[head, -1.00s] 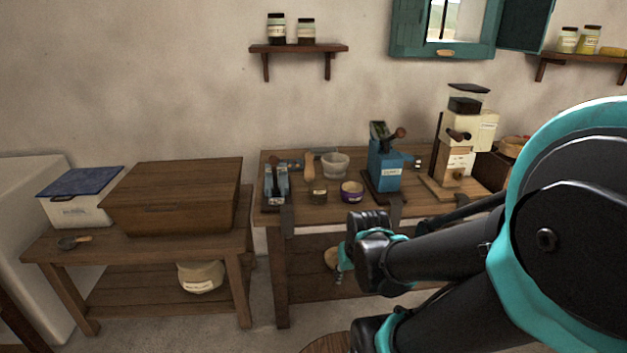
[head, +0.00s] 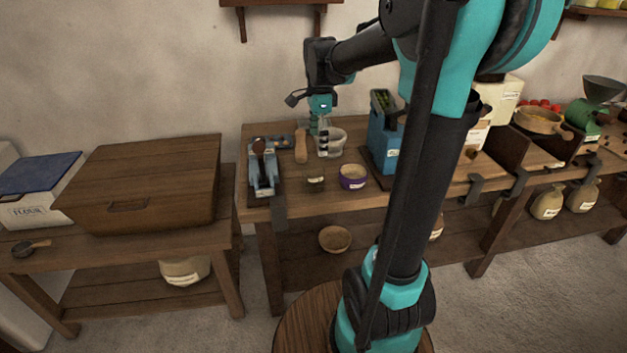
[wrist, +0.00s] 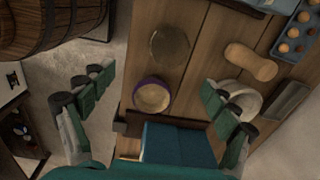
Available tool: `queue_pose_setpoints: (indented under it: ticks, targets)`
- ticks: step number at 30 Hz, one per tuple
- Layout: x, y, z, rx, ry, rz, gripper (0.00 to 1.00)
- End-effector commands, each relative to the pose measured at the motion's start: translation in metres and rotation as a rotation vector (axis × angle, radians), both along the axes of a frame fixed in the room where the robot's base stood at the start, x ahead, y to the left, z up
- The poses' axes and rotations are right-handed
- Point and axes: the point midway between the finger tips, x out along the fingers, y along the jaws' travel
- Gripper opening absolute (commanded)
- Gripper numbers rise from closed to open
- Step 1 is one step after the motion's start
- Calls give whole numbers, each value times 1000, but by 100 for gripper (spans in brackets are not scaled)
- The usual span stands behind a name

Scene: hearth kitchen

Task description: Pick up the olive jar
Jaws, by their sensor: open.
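A small, low glass jar with a pale label (head: 316,181) stands upright near the front of the middle table; it appears to be the olive jar, though its contents are hard to make out. In the wrist view a round, see-through top (wrist: 169,46) appears to be the same jar. My gripper (head: 323,148) is above the table behind the jar, fingers down, close to the pale mortar (head: 338,142). In the wrist view my gripper (wrist: 158,98) is open and empty, its fingers wide apart. The jar lies beyond the fingertips, not between them.
A purple bowl (head: 352,184) stands just right of the jar. A wooden pestle-like piece (head: 301,148) and a blue-grey device (head: 263,177) are to its left. A blue machine (head: 384,140) stands to the right. A wooden box (head: 150,180) sits on the left table.

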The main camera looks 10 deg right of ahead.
Motion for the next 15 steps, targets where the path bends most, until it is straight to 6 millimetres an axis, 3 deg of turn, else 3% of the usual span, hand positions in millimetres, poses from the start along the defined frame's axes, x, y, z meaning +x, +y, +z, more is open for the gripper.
queue_pose_setpoints:
  ticks: [3, 8, 15]
  targets:
    - [15, 5, 16, 3, 30, -142, 87]
    - [23, 7, 21, 2, 48, -234, 87]
    - [24, 7, -16, 2, 50, -245, 87]
